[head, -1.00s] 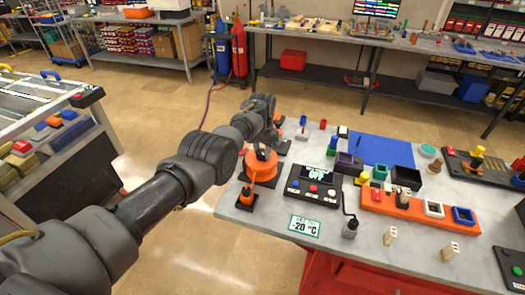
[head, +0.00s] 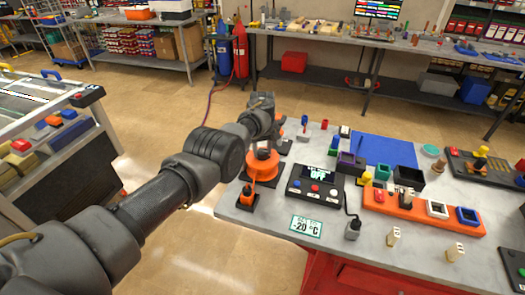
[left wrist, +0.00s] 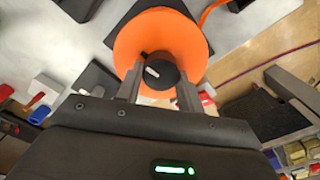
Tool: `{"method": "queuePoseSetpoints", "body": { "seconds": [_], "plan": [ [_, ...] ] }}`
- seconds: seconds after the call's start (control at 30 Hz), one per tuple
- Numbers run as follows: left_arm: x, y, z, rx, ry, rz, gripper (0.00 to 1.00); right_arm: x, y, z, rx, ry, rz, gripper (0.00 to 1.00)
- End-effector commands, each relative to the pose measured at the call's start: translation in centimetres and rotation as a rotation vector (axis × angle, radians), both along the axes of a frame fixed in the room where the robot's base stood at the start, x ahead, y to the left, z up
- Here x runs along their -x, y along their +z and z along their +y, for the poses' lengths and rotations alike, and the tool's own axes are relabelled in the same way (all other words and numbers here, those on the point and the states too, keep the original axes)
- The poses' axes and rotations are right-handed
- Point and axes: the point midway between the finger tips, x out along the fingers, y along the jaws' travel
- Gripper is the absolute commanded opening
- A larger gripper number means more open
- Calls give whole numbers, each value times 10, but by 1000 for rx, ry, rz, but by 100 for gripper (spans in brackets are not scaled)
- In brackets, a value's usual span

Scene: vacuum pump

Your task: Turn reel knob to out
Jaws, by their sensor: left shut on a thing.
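The orange reel (head: 258,182) stands at the left edge of the grey workbench. Its black knob (left wrist: 162,72), with a white mark on it, sits at the middle of the reel in the left wrist view. The knob also shows as a dark spot on top of the reel (head: 263,153) in the head view. My left gripper (left wrist: 158,88) has one finger on either side of the knob and is shut on it. In the head view my left gripper (head: 267,138) is just above the reel, partly hidden by its own wrist. My right gripper is not in view.
A black control box (head: 315,187) with an OFF display stands right of the reel. A -20 °C sign (head: 306,226) lies in front. An orange block (head: 385,208) with coloured sockets and a blue mat (head: 383,150) lie further right.

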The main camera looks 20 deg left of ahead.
Motion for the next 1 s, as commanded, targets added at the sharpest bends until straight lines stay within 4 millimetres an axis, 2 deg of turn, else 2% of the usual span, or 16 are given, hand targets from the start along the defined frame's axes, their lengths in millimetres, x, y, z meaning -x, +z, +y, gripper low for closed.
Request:
{"method": "queuePoseSetpoints", "body": {
  "seconds": [1.0],
  "plan": [
    [3,-3,0,1,962,4,14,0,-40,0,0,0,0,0]
  ]
}}
